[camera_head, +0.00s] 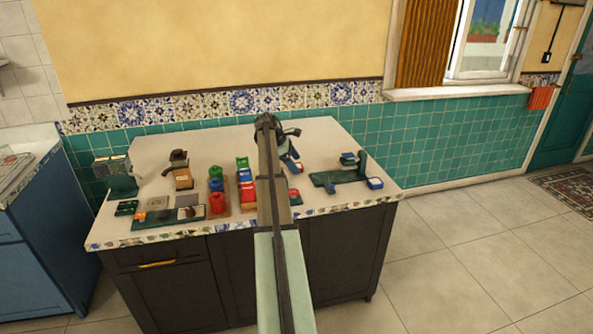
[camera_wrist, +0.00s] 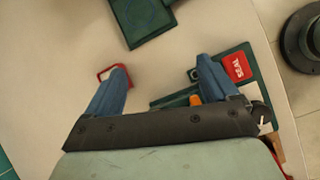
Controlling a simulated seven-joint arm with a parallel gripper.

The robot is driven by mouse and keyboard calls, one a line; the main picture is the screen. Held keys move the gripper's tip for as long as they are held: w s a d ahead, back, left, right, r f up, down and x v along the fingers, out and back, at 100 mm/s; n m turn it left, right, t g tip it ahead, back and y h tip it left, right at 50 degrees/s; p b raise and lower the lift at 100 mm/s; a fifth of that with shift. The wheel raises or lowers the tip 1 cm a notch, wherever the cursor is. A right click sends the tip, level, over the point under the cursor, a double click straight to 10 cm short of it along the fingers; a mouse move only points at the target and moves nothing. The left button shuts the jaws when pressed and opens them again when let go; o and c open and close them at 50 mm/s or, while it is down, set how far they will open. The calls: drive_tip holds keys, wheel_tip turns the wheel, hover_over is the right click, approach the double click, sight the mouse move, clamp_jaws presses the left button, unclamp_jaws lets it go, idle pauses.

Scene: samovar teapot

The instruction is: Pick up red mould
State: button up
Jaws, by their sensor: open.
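Several red things show in the head view, and I cannot tell for certain which is the mould. A round red piece (camera_head: 217,203) stands with a blue piece (camera_head: 216,185) and a green piece (camera_head: 215,171) on a wooden base. A red block (camera_head: 247,184) is in a tray to its right. In the head view my arm hides part of the worktop.
In the wrist view a red label reading SEAL (camera_wrist: 237,67) lies on a green base beside the right finger. Another dark green base (camera_wrist: 142,18) is at the top, and a dark round object (camera_wrist: 302,38) is at the right. The worktop (camera_head: 225,138) is clear at the back.

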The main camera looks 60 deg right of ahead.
drive_tip(key=w+d+r+n+t+y, duration=0.1)
drive_tip(key=w+d+r+n, duration=0.1)
drive_tip(key=w+d, duration=0.15)
drive_tip(key=w+d+r+n+t, duration=0.1)
drive_tip(key=w+d+r+n, duration=0.1)
drive_tip(key=w, duration=0.3)
drive_tip(key=x, duration=0.8)
drive_tip(key=shift+d, duration=0.1)
drive_tip(key=shift+d+x, duration=0.15)
drive_tip(key=shift+x, duration=1.2)
drive_tip(key=shift+d+x, duration=0.1)
drive_tip(key=shift+x, duration=1.3)
drive_tip(key=shift+r, duration=0.15)
drive_tip(key=c, duration=1.1)
drive_tip(key=shift+r, duration=0.1)
drive_tip(key=shift+c, duration=0.2)
